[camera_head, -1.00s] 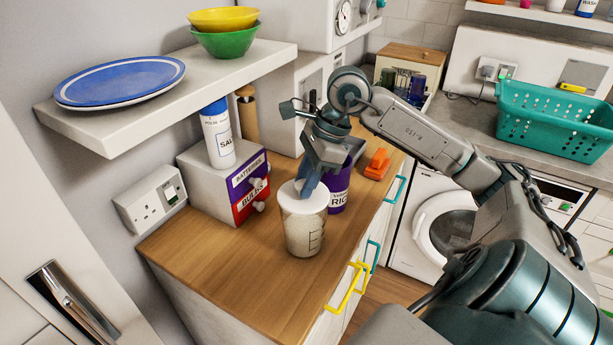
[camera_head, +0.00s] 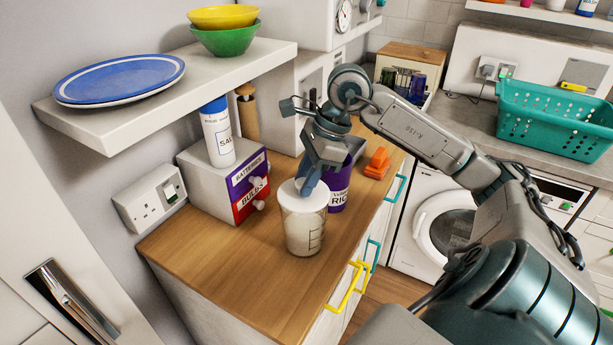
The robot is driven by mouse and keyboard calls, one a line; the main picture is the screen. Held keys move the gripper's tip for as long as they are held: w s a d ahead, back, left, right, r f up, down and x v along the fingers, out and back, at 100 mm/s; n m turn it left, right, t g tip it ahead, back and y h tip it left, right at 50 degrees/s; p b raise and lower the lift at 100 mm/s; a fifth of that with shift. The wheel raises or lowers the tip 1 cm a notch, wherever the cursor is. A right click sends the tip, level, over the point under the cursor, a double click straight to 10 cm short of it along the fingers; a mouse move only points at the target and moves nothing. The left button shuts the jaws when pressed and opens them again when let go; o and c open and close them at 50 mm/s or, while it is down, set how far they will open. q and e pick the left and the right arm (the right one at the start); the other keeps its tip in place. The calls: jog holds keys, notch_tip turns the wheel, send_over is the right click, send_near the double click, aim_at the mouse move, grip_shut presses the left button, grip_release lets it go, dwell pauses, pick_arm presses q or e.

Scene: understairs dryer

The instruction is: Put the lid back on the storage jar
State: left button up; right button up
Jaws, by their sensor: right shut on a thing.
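The storage jar (camera_head: 303,236) is a clear tub with measuring marks and pale contents, standing upright on the wooden worktop. The white round lid (camera_head: 301,200) lies level at the jar's rim and looks seated on it, though I cannot tell if it is fully down. My right gripper (camera_head: 308,186) is above the lid, its fingers pointing down and shut on it at the far side of its top. The fingertips and the lid's grip are partly hidden. My left gripper is not in view.
A purple rice container (camera_head: 339,190) stands close behind the jar, right of the gripper. An orange object (camera_head: 377,163) lies further back. The batteries and bulbs drawer box (camera_head: 222,180) with a salt container (camera_head: 217,135) is to the left. The worktop's front (camera_head: 235,270) is clear.

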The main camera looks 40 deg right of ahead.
jog(key=shift+f+b, duration=0.25)
jog(key=shift+b, duration=0.25)
dwell(0.8)
jog(key=o, duration=1.5)
jog(key=shift+r, duration=0.15)
jog(key=shift+r+p, duration=2.75)
jog(key=shift+r, duration=0.7)
grip_shut()
